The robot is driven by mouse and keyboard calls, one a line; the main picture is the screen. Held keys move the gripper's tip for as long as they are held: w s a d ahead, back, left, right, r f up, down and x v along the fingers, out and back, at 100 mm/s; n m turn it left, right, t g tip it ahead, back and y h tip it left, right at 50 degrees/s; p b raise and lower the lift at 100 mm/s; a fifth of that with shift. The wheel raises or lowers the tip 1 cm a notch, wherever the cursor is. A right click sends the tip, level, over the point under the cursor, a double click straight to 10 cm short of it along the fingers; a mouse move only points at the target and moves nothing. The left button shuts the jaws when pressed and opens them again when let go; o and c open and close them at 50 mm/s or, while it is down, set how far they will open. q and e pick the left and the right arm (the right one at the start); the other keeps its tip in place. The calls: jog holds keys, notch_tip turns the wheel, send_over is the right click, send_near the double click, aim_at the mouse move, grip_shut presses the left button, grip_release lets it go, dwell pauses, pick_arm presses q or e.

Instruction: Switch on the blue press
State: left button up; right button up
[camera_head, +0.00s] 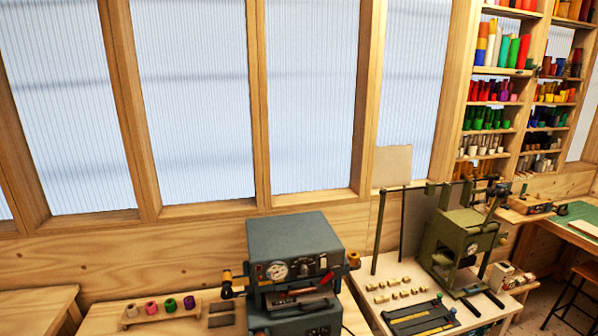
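The blue press (290,236) is a boxy blue-grey machine on the wooden bench, at the lower middle of the head view. Its front panel has a round dial gauge (277,271), a dark knob (305,268) and small controls at the right end. These are too small to tell a switch or whether it is on. A dark handle with an orange-yellow part (226,288) sticks out at its left, and another orange-yellow part (354,260) shows at its right. The press's lower part is cut off by the picture's bottom edge. Neither of my grippers is in view.
A wooden rack (160,309) with several coloured foil rolls stands left of the press. A green press (460,240) stands on a pale table at the right, with small brass-coloured pieces (395,290) before it. Shelves (500,130) of coloured rolls stand at the back right.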

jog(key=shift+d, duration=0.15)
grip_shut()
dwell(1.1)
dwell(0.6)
